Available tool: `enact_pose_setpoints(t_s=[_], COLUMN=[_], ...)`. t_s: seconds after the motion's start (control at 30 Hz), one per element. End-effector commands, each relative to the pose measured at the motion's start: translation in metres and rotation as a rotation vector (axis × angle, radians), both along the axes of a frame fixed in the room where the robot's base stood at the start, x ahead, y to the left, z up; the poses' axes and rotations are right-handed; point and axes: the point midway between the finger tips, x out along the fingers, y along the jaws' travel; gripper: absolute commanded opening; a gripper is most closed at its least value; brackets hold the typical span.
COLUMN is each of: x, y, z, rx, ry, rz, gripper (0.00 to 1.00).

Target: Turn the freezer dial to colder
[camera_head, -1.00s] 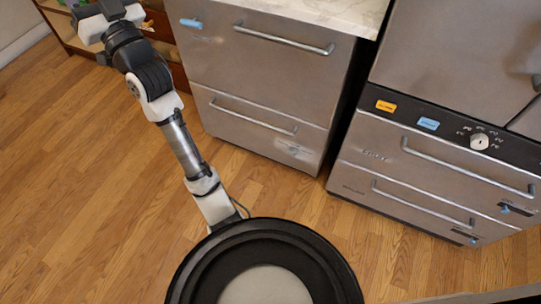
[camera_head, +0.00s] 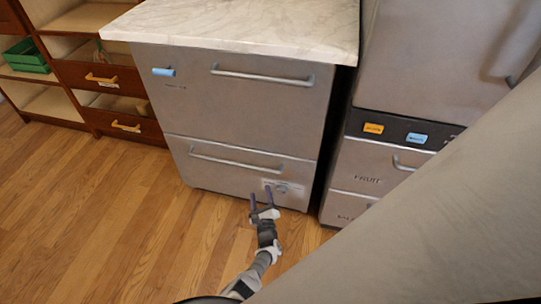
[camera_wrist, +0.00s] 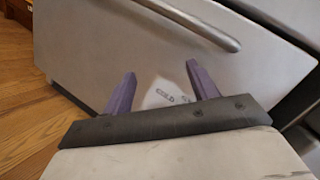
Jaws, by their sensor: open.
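A pale control plate (camera_head: 296,186) with a small dial (camera_head: 281,188) is low on the right of the steel unit's bottom drawer (camera_head: 225,172). In the wrist view the plate (camera_wrist: 160,93) carries the word COLD and lies between my fingers; the dial's pointer cannot be made out. My gripper (camera_head: 261,194) is low in front of this drawer, just left of the dial. Its two purple fingers are spread apart and empty in the wrist view (camera_wrist: 161,67). Contact with the plate or dial cannot be told.
Long bar handles (camera_head: 262,77) cross the unit's fronts. A fridge with orange (camera_head: 373,128) and blue (camera_head: 417,138) tags stands at the right. A large pale shape close to the head camera hides the lower right. Wooden floor (camera_head: 130,210) is clear at the left.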

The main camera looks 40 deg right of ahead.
Motion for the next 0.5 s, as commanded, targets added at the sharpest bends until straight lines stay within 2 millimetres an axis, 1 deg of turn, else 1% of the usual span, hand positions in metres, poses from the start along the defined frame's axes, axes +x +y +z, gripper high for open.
enact_pose_setpoints(t_s=[0.03,0.1,0.2,0.3,0.33,0.4,0.5], x=[-0.021,-0.046,-0.07,-0.082,-0.083,-0.083,-0.076], y=[-0.002,-0.003,0.0,0.003,0.003,0.001,-0.008], z=[-0.023,-0.048,-0.072,-0.085,-0.087,-0.089,-0.091], rx=[0.108,0.228,0.347,0.407,0.415,0.423,0.421], ry=[-0.031,-0.074,-0.117,-0.139,-0.143,-0.147,-0.148], rz=[-0.088,-0.201,-0.317,-0.378,-0.386,-0.396,-0.396], gripper=[0.59,0.59,0.59,0.59,0.59,0.59,0.59])
